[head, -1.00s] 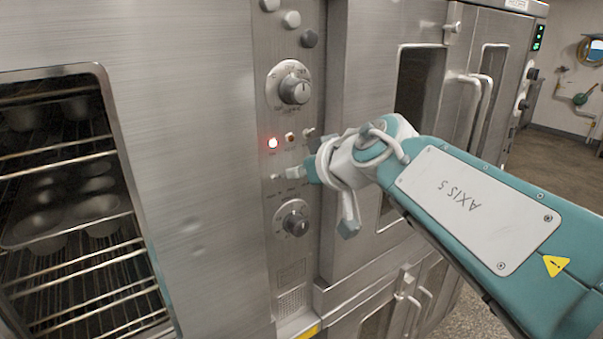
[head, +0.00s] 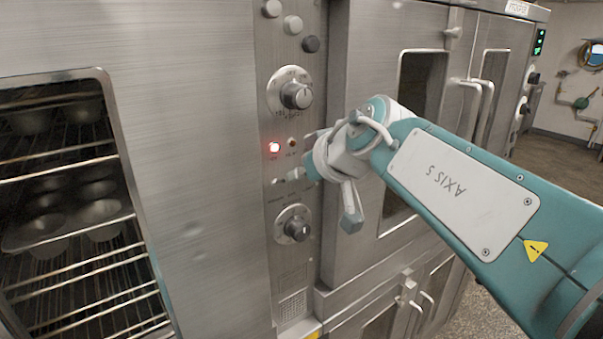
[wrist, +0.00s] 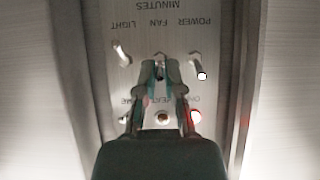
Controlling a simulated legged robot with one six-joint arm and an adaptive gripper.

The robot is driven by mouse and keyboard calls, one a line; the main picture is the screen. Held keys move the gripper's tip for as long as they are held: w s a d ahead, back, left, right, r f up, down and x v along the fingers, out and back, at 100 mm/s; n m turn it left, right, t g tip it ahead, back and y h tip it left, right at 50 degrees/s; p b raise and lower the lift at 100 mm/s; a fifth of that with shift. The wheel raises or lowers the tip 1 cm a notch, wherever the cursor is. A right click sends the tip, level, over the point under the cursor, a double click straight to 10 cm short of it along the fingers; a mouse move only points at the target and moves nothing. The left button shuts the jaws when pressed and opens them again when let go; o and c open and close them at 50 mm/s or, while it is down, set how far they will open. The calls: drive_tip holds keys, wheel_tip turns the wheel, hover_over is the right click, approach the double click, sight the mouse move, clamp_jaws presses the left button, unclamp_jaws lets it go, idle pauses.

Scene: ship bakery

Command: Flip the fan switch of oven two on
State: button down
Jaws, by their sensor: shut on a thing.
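The oven control panel (head: 292,255) is a narrow steel strip right of the oven window. In the wrist view it shows upside down, with a row of toggles labelled POWER, FAN and LIGHT. My gripper (wrist: 160,68) has its fingertips close together at the middle toggle, the fan switch (wrist: 160,57), which they mostly hide. The power switch (wrist: 198,67) and the light switch (wrist: 122,53) stand clear on either side. In the head view my gripper (head: 306,172) reaches the panel from the right, its fingertips largely hidden. I cannot tell the oven's number.
A lit red lamp (head: 274,147) and a dim amber lamp (head: 292,143) sit by the switches. Knobs stand above (head: 296,94) and below (head: 297,229). Muffin tins (head: 62,220) rest inside the left oven. A neighbouring oven door (head: 372,60) stands right of the panel.

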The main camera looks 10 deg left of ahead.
drive_tip(key=c, duration=1)
unclamp_jaws()
drive_tip(key=shift+r, duration=0.15)
drive_tip(key=shift+c, duration=0.2)
drive_tip(key=shift+a, duration=0.1)
drive_tip(key=v, duration=1.1)
drive_tip(key=shift+s+d+r, duration=0.15)
drive_tip(key=shift+s+d, duration=0.05)
drive_tip(key=shift+d, duration=0.15)
